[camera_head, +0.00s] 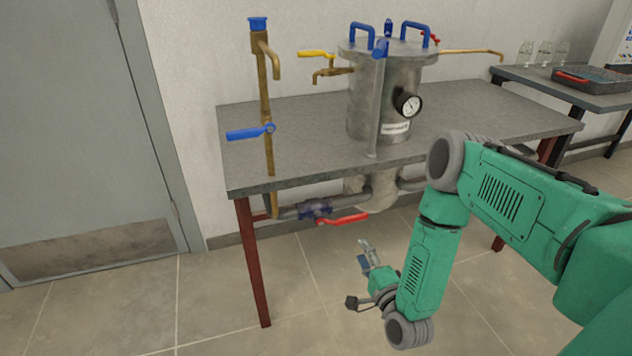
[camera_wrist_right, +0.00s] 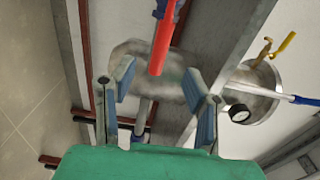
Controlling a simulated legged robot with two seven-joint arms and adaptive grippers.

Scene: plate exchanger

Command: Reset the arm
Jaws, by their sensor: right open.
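My right arm (camera_head: 508,190) comes in from the right in the head view, bent down in front of the table. My right gripper (camera_head: 364,246) is below the table's front edge, under the red valve handle (camera_head: 345,218). In the right wrist view the gripper (camera_wrist_right: 160,95) is open with nothing between its fingers. The red handle (camera_wrist_right: 161,45) shows there beyond the fingertips, apart from them. My left gripper is not in view.
A grey table (camera_head: 300,135) on red legs carries a steel vessel (camera_head: 375,110) with a gauge (camera_head: 408,104). A brass pipe (camera_head: 264,90) with a blue handle (camera_head: 250,132) stands at its left. Pipes run underneath. The floor (camera_head: 215,300) at left is clear.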

